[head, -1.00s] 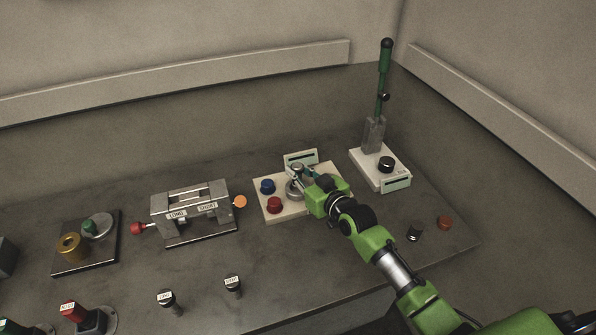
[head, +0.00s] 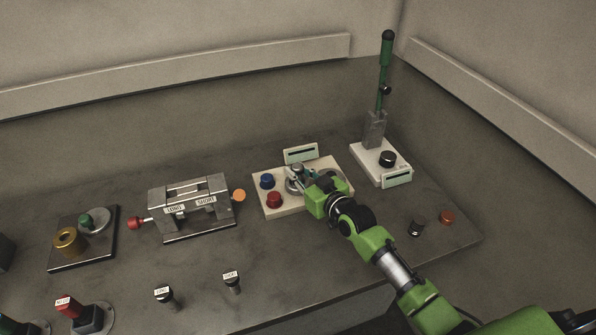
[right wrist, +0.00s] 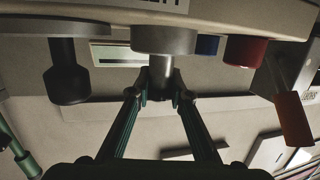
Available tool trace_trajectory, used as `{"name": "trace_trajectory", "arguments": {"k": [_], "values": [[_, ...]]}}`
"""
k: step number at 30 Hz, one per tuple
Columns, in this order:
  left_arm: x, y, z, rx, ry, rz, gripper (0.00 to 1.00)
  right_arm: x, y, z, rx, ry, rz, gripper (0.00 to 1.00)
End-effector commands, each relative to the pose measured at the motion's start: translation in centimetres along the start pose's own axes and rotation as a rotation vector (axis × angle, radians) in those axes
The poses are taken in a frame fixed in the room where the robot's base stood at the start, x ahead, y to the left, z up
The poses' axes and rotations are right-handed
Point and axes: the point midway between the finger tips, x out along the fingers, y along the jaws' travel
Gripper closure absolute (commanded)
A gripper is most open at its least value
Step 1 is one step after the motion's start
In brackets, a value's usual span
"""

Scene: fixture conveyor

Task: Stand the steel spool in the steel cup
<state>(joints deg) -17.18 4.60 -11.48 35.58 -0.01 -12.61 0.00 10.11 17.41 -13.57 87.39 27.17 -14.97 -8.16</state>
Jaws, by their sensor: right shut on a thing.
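The steel spool (head: 297,169) shows its round grey top beside my right gripper (head: 308,180) in the head view. The steel cup (head: 293,187) is the grey round part below it on the cream board. In the right wrist view, which looks upside down, my right gripper (right wrist: 160,97) is shut on the spool's narrow grey stem (right wrist: 161,72). The stem lines up with the wider cup (right wrist: 163,40) and meets its rim; how deep it sits is hidden. The spool looks about upright. My left gripper is not in view.
The cream board (head: 262,206) carries a blue knob (head: 267,181) and a red knob (head: 274,199) close left of the cup. A tall green lever (head: 386,65) stands to the right. A steel slide fixture (head: 192,207) is left.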

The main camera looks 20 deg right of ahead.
Motion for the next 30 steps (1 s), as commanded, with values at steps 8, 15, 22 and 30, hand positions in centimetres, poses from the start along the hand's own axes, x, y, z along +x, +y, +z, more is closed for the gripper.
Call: {"name": "trace_trajectory", "arguments": {"k": [8, 15, 22, 30], "values": [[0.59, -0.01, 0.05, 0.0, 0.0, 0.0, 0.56, 0.17, 0.03, 0.72, -0.001, 0.001, 0.0, 1.0], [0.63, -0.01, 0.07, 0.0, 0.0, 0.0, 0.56, 0.19, 0.03, 0.79, 0.0, 0.002, 0.0, 1.0], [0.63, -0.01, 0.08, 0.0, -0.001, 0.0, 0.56, 0.19, 0.03, 0.78, 0.0, 0.002, 0.0, 1.0], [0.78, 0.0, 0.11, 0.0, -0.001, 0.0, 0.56, 0.25, 0.04, 1.17, 0.0, 0.001, 0.001, 1.0]]}}
